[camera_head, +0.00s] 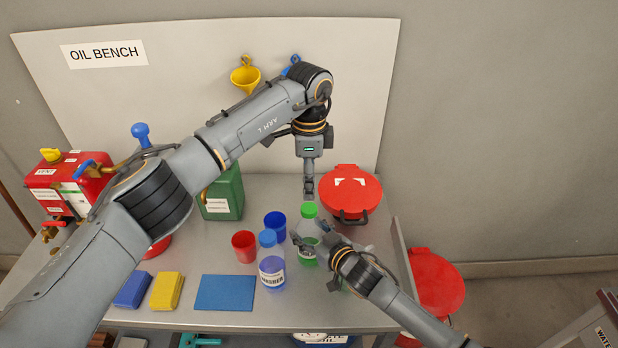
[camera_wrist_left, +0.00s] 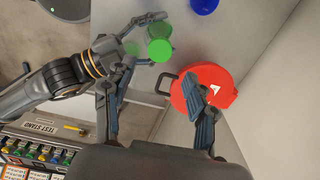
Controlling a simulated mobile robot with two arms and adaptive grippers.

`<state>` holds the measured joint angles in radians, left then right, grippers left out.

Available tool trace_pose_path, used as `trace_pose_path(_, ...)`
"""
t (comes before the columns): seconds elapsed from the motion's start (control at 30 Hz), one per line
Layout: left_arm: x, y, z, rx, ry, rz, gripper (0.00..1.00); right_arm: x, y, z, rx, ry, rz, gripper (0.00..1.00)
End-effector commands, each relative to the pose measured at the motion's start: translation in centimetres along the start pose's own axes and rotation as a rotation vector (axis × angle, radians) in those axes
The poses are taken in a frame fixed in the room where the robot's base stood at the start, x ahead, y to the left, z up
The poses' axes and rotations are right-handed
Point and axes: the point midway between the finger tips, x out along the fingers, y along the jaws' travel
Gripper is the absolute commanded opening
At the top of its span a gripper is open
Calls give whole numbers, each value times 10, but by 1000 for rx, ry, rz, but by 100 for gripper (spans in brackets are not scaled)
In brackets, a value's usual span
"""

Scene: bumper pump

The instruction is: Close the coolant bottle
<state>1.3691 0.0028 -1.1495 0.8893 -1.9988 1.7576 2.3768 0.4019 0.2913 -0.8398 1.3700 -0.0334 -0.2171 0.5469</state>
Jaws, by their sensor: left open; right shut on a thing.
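The coolant bottle (camera_head: 308,257) is translucent green and stands upright on the bench, right of the blue washer bottle. A green cap (camera_head: 309,210) is at its top; I cannot tell whether it is fully seated. The green cap also shows in the left wrist view (camera_wrist_left: 159,50). My right gripper (camera_head: 312,242) is shut around the coolant bottle's body, reaching in from the right. My left gripper (camera_head: 309,194) points down just above the cap in the head view. Its fingers are apart and empty in the left wrist view (camera_wrist_left: 158,112).
The blue washer bottle (camera_head: 271,272), a red cup (camera_head: 244,246) and a blue cup (camera_head: 275,225) stand close on the left. A red lidded can (camera_head: 351,190) is behind right. A blue mat (camera_head: 225,293) and sponges (camera_head: 166,291) lie in front left.

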Motion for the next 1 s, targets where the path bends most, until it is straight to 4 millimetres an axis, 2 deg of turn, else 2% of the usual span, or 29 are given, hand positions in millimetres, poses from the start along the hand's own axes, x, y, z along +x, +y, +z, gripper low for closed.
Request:
trace_pose_path(0.33,6,0,0,2,0,1,57,0,0,1,1,-3,0,0)
trace_pose_path(0.7,59,1,0,3,0,4,57,0,0,1,1,-2,0,0)
trace_pose_path(0.9,77,1,-1,3,1,2,57,0,0,1,1,-2,0,0)
trace_pose_path(1.0,80,0,0,3,1,1,57,0,0,1,1,-2,0,0)
